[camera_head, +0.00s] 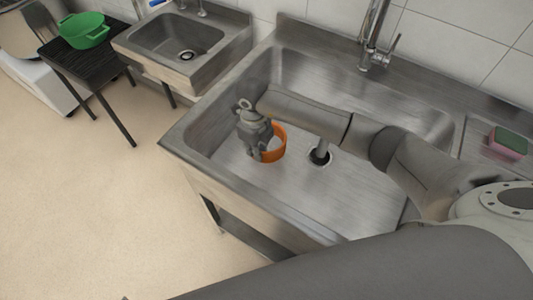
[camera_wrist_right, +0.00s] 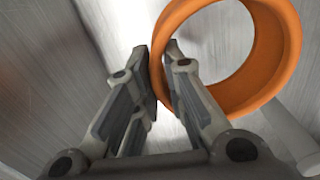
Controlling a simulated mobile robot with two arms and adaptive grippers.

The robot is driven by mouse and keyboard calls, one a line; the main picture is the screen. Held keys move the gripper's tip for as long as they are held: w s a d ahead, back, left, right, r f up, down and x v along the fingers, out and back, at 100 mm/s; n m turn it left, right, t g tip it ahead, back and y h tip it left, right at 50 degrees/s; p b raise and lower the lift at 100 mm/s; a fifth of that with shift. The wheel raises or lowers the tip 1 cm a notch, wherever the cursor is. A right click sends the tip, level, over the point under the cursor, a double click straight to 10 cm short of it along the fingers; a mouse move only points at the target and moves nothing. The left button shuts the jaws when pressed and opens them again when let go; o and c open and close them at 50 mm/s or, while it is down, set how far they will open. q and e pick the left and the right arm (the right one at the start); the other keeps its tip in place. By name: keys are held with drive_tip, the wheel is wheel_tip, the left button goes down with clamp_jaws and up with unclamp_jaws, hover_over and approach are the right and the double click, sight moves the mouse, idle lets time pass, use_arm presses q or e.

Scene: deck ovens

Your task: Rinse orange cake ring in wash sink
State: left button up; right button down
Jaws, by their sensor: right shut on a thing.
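An orange cake ring (camera_head: 274,146) is inside the large steel wash sink (camera_head: 235,172), left of its drain. My right gripper (camera_head: 258,150) reaches down into the sink and is shut on the ring's wall. In the right wrist view, the ring (camera_wrist_right: 285,62) shows as an open band, with its near left wall between the fingertips of my right gripper (camera_wrist_right: 163,75). Whether the ring touches the sink floor I cannot tell. My left gripper is not in view.
A tall tap (camera_head: 372,50) stands at the sink's back edge. A pink and green sponge (camera_head: 508,143) lies on the right ledge. A smaller sink (camera_head: 170,40) and a dark stand with a green bowl (camera_head: 84,30) are at left. The floor at left is clear.

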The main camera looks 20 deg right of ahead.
wheel_tip(320, 180, up, 15)
drive_tip(key=p, duration=0.9)
drive_tip(key=shift+r, duration=0.15)
idle(0.4)
drive_tip(key=shift+r, duration=0.1)
idle(1.9)
wheel_tip(320, 180, up, 4)
drive_tip(key=shift+f+p, duration=0.1)
drive_tip(key=shift+p, duration=1.1)
